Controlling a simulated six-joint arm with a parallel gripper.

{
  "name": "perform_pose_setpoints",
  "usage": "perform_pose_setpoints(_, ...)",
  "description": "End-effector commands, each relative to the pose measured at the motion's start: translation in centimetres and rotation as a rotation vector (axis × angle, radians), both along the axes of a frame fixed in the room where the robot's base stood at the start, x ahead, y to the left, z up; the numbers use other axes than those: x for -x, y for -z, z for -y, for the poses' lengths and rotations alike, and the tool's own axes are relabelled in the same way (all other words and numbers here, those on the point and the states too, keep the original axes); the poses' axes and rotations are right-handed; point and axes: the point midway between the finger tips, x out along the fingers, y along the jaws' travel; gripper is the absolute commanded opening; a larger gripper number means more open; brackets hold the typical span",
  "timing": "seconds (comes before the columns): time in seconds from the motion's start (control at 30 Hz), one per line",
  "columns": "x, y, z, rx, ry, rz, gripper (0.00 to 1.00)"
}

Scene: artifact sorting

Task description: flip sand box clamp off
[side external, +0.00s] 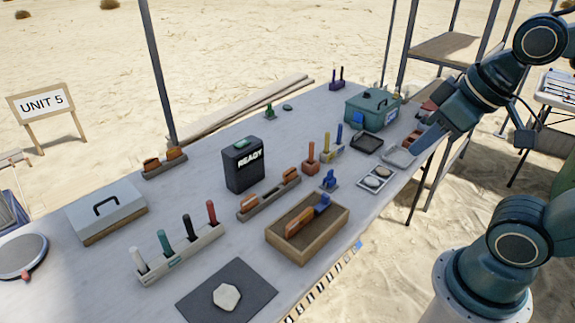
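No label marks which container is the sand box, and I cannot tell a clamp for certain. A teal lidded box (363,112) with a dark handle on top stands at the far right of the table; a small blue part shows on its front. An open wooden box (333,228) near the front edge holds an orange-brown piece (299,222) and a blue piece (322,204). My gripper (420,147) is at the right, beside the teal box and above the table's right edge, apart from the wooden box. Its fingers are too small and dark to tell open from shut.
A black box reading READY (245,165) stands mid-table. A rack of coloured handles (180,255), a grey lidded case (108,212) and a dark mat with a pale stone (227,297) are nearer. Small trays (367,143) lie near my gripper. Bare tabletop shows at left centre.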

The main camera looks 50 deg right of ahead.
Motion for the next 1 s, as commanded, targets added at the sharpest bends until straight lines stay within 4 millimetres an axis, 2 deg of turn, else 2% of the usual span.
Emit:
perform_pose_setpoints(0.37, -2.0, 0.2, 0.4, 0.057, -0.064, -0.048, 0.00)
perform_pose_setpoints(0.67, -5.3, 0.9, 0.9, 0.160, -0.183, -0.129, 0.00)
perform_pose_setpoints(1.0, -9.3, 2.6, 1.2, 0.287, -0.332, -0.232, 0.00)
